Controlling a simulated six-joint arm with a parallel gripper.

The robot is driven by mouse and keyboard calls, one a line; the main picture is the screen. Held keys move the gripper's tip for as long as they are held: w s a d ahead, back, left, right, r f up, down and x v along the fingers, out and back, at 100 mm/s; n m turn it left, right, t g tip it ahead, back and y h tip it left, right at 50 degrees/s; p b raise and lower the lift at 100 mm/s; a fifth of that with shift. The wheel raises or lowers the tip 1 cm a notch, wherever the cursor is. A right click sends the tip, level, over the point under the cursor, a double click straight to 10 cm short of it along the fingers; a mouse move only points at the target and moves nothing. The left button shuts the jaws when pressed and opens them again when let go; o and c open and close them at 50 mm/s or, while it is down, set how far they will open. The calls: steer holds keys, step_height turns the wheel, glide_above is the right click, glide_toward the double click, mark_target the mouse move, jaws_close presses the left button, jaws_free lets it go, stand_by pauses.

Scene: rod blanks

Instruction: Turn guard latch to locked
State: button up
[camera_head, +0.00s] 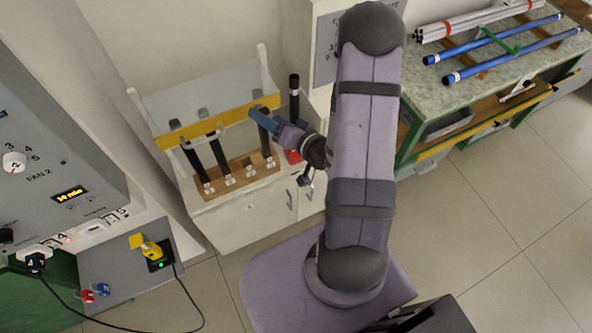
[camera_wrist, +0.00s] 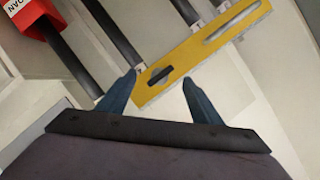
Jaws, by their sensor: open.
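A yellow guard bar (camera_head: 228,118) runs across the front of the rod rack in the head view. In the wrist view the yellow bar (camera_wrist: 205,52) slants up to the right. The guard latch (camera_wrist: 160,75), a small dark elongated knob, sits near the bar's lower left end and lies roughly along the bar. My gripper (camera_wrist: 160,77) is open, its blue fingertips apart on either side of the latch in the picture. Whether they touch it cannot be told. In the head view my gripper (camera_head: 262,112) is at the bar's right end and hides the latch.
Several black rods (camera_head: 194,162) stand in a wooden base (camera_head: 238,176) behind the bar. A red box (camera_wrist: 32,15) and another black rod (camera_head: 294,98) are close to my gripper. A bench with blue rods (camera_head: 500,55) stands right; a control panel (camera_head: 50,150) stands left.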

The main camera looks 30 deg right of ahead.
steer(key=p+v, duration=0.5)
steer(key=d+f+n+g+h+b, duration=0.1)
steer(key=f+n+g+h+b, duration=0.1)
steer(key=f+g, duration=0.4)
steer(key=s+d+f+n+g+h+b, duration=0.1)
steer(key=f+n+g+b, duration=0.4)
steer(key=f, duration=1.1)
steer(key=shift+d+f+n+g+h, duration=0.3)
steer(key=shift+d+g+h, duration=0.35)
steer(key=shift+g+h, duration=0.35)
steer(key=shift+s, duration=0.2)
